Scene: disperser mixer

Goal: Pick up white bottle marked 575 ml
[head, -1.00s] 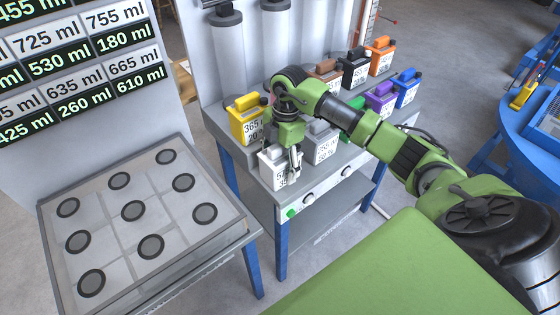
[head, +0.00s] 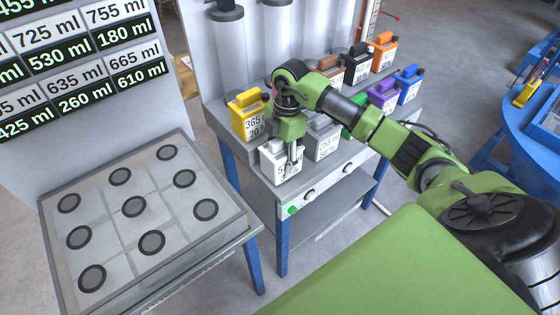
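The white bottle (head: 274,168) stands at the front edge of the grey table, left of centre in the head view. Its label is partly covered; a "5" at its start shows, but I cannot read the whole number. My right gripper (head: 294,160) points down over the bottle, its fingers at the bottle's upper right side. The bottle's handle and cap are hidden behind the gripper. I cannot tell whether the fingers are closed on it. The bottle appears to rest upright on the table. My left gripper is not in view.
A yellow bottle (head: 245,117) marked 365 stands close behind on the left, a grey bottle (head: 323,144) close on the right. Green, purple, blue, brown, black and orange bottles stand farther back. A tray table (head: 120,285) with round pads is at the left.

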